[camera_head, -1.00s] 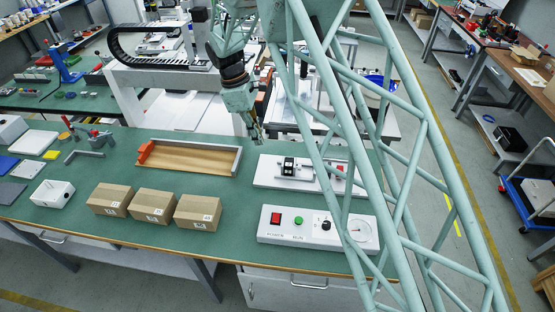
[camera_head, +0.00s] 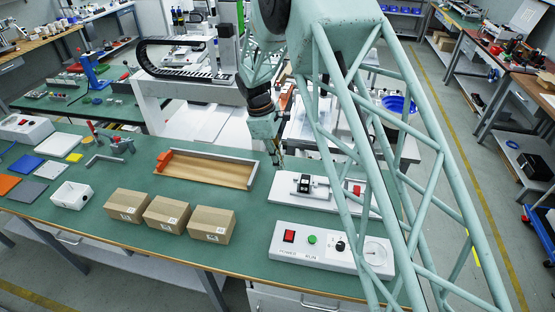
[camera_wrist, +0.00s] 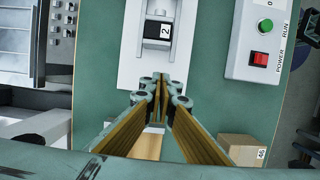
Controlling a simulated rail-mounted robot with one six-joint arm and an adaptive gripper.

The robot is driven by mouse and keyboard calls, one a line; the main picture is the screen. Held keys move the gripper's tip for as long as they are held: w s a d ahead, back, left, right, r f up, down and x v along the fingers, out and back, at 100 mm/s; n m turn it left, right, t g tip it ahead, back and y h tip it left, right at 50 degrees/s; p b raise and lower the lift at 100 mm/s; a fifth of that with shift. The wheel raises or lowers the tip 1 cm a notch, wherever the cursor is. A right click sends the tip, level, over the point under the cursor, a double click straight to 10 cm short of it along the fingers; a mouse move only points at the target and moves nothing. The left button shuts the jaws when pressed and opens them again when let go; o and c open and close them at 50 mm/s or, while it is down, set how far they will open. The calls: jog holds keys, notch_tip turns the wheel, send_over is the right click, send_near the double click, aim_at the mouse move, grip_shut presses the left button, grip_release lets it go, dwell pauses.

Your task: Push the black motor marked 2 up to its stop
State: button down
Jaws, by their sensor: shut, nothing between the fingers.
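The black motor marked 2 (camera_wrist: 158,30) sits on a slide on a white plate (camera_wrist: 140,65). In the head view the motor (camera_head: 305,184) is near the left part of the plate (camera_head: 285,193), with a red block (camera_head: 357,189) towards the plate's right end. My gripper (camera_wrist: 162,78) is shut and empty. Its fingertips lie just below the motor in the wrist view, apart from it in the picture. In the head view my gripper (camera_head: 278,160) hangs by the plate's left end. The gap in height is hard to tell, and my lattice arm hides part of the plate's right side.
A control box (camera_head: 330,248) with red and green buttons stands in front of the plate. A wooden tray (camera_head: 212,168) lies left of my gripper. Several cardboard boxes (camera_head: 167,213) stand in front of it. Green bench top shows between them.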

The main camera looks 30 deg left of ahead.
aim_at(308, 184)
jog(key=x, duration=0.5)
jog(key=shift+w+d+f+b, duration=0.1)
jog(key=shift+d+f+b, duration=0.05)
jog(key=shift+d+b, duration=0.2)
jog(key=shift+w+d, duration=0.2)
jog(key=shift+d, duration=0.6)
jog(key=shift+w+d, duration=0.15)
jog(key=shift+d, duration=0.7)
jog(key=shift+d, duration=0.1)
